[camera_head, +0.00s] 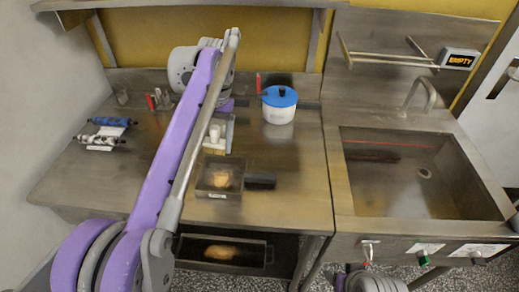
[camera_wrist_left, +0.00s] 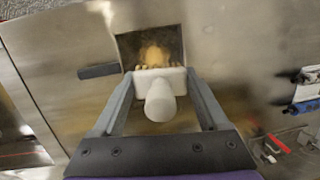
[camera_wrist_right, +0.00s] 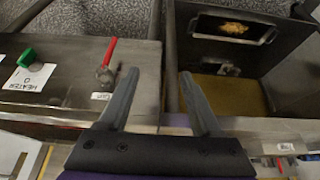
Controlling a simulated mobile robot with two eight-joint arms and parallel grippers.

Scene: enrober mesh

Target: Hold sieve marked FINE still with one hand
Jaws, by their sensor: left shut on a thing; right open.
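A square dark pan or sieve (camera_head: 207,190) with a black handle (camera_head: 260,181) and a yellowish heap inside lies on the steel counter. It also shows in the left wrist view (camera_wrist_left: 124,45), its handle (camera_wrist_left: 98,71) pointing left there. I cannot read a FINE mark on it. My left gripper (camera_wrist_left: 160,76) is shut on a white block with a round knob (camera_wrist_left: 160,102), close beside the square pan; whether they touch I cannot tell. In the head view the left arm partly hides this spot. My right gripper (camera_wrist_right: 157,75) is open and empty, above the counter's front side.
A white pot with a blue lid (camera_head: 280,104) stands at the back. Blue and white rollers (camera_head: 107,130) lie at the left. A sink (camera_head: 410,180) is at the right. A lower-shelf tray (camera_head: 265,256) holds yellowish stuff. A red-handled valve (camera_wrist_right: 108,60) is near the right gripper.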

